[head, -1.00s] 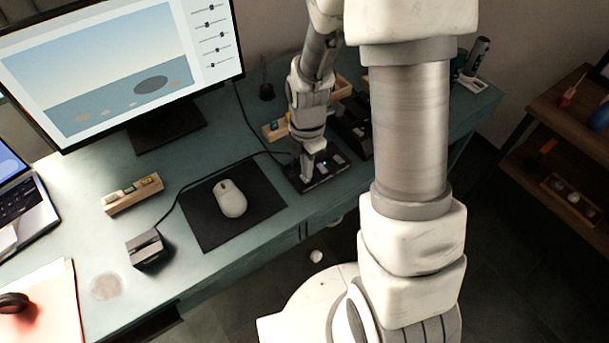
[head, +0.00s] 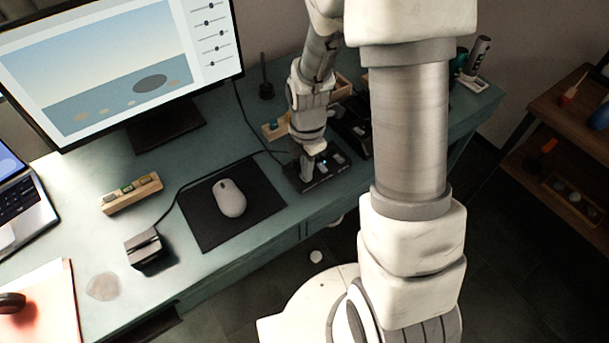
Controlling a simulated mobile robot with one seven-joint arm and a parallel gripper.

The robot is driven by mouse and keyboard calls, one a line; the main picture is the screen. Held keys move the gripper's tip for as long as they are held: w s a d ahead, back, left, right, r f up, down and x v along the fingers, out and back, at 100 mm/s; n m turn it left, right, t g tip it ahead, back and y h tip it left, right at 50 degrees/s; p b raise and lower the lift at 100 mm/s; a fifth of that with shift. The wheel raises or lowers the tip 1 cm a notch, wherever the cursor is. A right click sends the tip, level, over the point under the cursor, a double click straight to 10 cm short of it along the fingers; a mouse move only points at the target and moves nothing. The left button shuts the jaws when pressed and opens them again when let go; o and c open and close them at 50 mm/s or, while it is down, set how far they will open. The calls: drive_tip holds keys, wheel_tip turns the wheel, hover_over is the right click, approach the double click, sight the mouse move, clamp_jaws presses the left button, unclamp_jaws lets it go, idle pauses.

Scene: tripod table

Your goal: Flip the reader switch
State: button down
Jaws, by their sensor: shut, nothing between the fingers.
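A flat black device (head: 331,175) with pale keys or switches and a small lit spot lies near the desk's front edge, right of the mouse pad. My gripper (head: 307,176) is shut and empty, pointing down at the left part of this device. I cannot tell whether its fingertips touch it. The gripper hides part of the device's top, and the switch positions are too small to read. A small dark box with a slot (head: 146,250) stands at the front left of the desk. I cannot tell which of the two is the reader.
A mouse (head: 230,198) rests on a black pad (head: 262,190) left of my gripper. A wooden block holder (head: 132,195), a monitor (head: 100,70) and a laptop (head: 15,200) are further left. Dark items and a wooden tray (head: 342,88) stand behind my gripper. A shelf (head: 545,115) is at right.

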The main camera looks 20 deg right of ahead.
drive_tip(key=shift+f, duration=0.4)
wheel_tip(320, 180, up, 7)
drive_tip(key=p, duration=0.5)
idle(0.5)
drive_tip(key=shift+r, duration=0.1)
idle(0.3)
drive_tip(key=s+r+m+t+p, duration=0.1)
drive_tip(key=s+r+m+t, duration=0.1)
drive_tip(key=s+r+m, duration=0.2)
drive_tip(key=s+r+m+t, duration=0.1)
drive_tip(key=s+r+m, duration=0.4)
drive_tip(key=r+m, duration=0.5)
drive_tip(key=s+r+m+t+p, duration=0.1)
drive_tip(key=s+r+m, duration=0.4)
drive_tip(key=r, duration=0.8)
drive_tip(key=shift+r+m+t+p, duration=0.15)
drive_tip(key=shift+m+t+p, duration=0.15)
drive_tip(key=shift+m+t, duration=0.75)
